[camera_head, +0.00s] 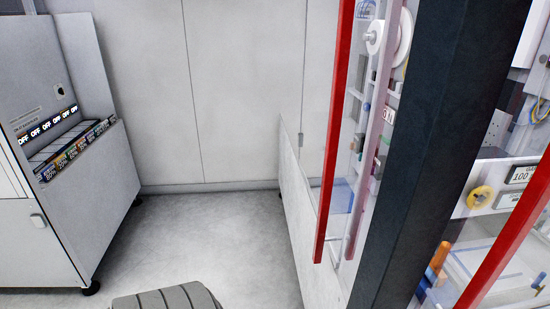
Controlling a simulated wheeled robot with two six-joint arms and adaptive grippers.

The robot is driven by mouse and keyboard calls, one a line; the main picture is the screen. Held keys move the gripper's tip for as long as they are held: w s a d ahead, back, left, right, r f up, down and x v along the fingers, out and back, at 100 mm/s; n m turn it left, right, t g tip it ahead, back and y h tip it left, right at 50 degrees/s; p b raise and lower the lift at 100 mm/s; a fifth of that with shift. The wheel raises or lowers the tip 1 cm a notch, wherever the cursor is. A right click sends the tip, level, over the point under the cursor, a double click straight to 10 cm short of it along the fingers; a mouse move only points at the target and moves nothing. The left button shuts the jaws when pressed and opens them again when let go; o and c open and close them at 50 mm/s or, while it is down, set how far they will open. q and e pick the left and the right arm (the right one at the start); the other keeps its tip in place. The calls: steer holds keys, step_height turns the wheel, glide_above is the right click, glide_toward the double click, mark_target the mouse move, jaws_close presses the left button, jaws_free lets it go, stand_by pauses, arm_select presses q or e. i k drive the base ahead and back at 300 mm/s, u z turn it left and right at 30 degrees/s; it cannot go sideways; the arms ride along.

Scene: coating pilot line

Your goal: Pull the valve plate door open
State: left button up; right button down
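A tall machine with clear panels fills the right side of the head view. One clear panel has a long red edge strip (335,130) left of a dark upright post (430,150). Another red edge strip (508,232) slants at the lower right. I cannot tell which panel is the valve plate door, or whether either panel stands open. A paler pinkish strip (373,130) runs upright between the left red strip and the post. Neither of my grippers is in view.
A grey cabinet (95,215) with a row of OFF labels stands at the left. Grey floor (210,235) is clear between it and the machine's pale side panel (300,205). Inside the machine are a white reel (376,37), a yellow roll (480,197) and an orange-handled item (438,258).

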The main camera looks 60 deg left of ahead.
mark_target(325, 164)
steer(key=k, duration=0.3)
steer(key=u, duration=1.1)
steer(key=i, duration=0.95)
